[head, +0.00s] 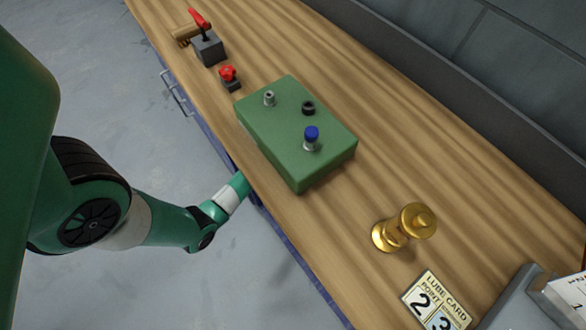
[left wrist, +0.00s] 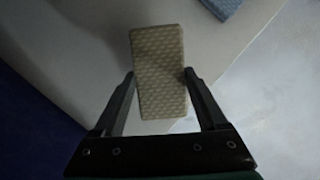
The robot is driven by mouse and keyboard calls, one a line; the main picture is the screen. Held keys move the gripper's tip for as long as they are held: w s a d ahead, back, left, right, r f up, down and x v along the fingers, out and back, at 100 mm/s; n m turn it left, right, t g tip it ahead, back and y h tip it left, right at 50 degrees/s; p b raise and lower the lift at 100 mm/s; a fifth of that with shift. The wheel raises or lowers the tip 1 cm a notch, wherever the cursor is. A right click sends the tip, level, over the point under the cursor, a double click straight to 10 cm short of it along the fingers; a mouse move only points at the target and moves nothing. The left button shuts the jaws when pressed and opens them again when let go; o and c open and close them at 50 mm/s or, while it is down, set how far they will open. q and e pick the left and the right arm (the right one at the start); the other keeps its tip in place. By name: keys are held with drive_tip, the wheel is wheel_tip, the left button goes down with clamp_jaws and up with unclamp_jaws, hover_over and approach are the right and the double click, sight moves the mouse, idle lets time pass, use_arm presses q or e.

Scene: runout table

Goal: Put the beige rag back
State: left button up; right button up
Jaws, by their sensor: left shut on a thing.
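The beige rag (left wrist: 158,95) is a folded, patterned block in the left wrist view. My left gripper (left wrist: 158,74) is shut on it, with one finger against each long side. The rag is over or on a pale surface (left wrist: 95,40); I cannot tell if it touches it. In the head view my left arm reaches down at the table's left edge, and the gripper and rag are hidden there. My right gripper is not in view.
A blue folded piece (left wrist: 222,6) lies at the top right of the wrist view. On the wooden table (head: 340,240) stand a green box (head: 275,140) with fittings, a brass piece (head: 404,228), a lube card (head: 437,303), a red-handled device (head: 207,45) and a red knob (head: 228,75).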

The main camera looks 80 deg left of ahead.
use_arm(q)
drive_tip(key=shift+w+f, duration=0.1)
drive_tip(key=shift+f, duration=0.5)
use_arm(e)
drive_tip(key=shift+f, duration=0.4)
use_arm(q)
wheel_tip(320, 180, down, 4)
drive_tip(key=b, duration=0.3)
drive_tip(key=shift+r, duration=0.2)
drive_tip(key=shift+f, duration=0.15)
drive_tip(key=o, duration=1.4)
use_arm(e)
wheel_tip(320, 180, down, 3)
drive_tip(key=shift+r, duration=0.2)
